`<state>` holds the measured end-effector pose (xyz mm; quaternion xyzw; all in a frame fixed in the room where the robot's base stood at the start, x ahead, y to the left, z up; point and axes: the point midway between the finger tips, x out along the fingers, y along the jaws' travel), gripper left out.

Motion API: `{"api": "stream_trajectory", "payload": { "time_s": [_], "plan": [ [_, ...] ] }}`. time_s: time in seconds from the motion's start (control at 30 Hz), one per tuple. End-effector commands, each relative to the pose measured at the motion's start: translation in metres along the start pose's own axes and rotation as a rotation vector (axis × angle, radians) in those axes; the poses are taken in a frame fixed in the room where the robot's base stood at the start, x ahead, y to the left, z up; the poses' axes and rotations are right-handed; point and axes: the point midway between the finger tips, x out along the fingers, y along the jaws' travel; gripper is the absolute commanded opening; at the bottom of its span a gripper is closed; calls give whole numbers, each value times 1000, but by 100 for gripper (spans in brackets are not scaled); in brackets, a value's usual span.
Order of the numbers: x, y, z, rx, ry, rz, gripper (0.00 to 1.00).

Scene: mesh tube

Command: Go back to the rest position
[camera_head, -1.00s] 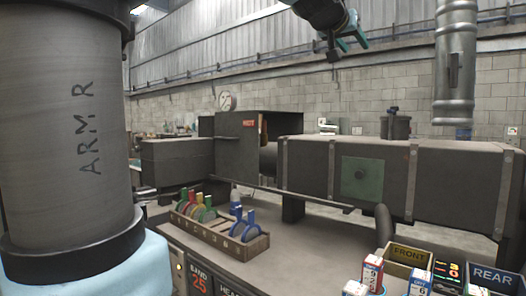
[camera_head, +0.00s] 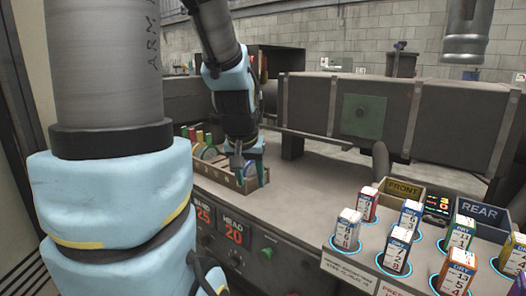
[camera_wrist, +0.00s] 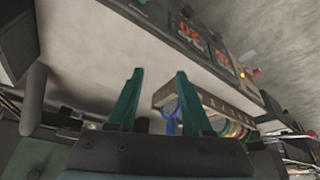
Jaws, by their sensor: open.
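My gripper (camera_head: 252,182) is low over the right end of a wooden rack on the bench, its green fingers pointing down. In the wrist view the two green fingers (camera_wrist: 158,74) are spread apart with nothing between their tips. The wooden rack (camera_head: 224,180) holds upright coloured pieces; green, yellow and red ones (camera_head: 197,136) show at its left. A blue piece (camera_wrist: 171,124) shows in the wrist view beside the right finger. Whether a finger touches the rack or a piece, I cannot tell.
Several numbered cartons (camera_head: 395,250) stand on blue-ringed spots at the right front. The FRONT bin (camera_head: 404,190) and REAR bin (camera_head: 480,214) are behind them. A long dark duct (camera_head: 400,118) runs along the back. The bench middle (camera_head: 315,190) is clear.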

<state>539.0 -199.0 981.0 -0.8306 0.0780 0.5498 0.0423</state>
Motion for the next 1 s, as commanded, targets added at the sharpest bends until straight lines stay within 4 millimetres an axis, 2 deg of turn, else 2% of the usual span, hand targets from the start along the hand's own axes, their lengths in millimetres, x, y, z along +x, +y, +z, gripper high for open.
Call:
{"api": "stream_trajectory", "payload": {
  "time_s": [0.03, 0.2, 0.3, 0.47, 0.8, 1.0],
  "plan": [
    [7, -8, 22, -18, -46, -12, 50],
    [21, -28, 87, -74, -182, -41, 50],
    [46, -27, 96, -70, -183, -39, 50],
    [76, -26, 110, -70, -193, -38, 50],
    [162, -26, 154, -71, -229, -35, 50],
    [187, -26, 167, -71, -242, -34, 50]
  ]
}}
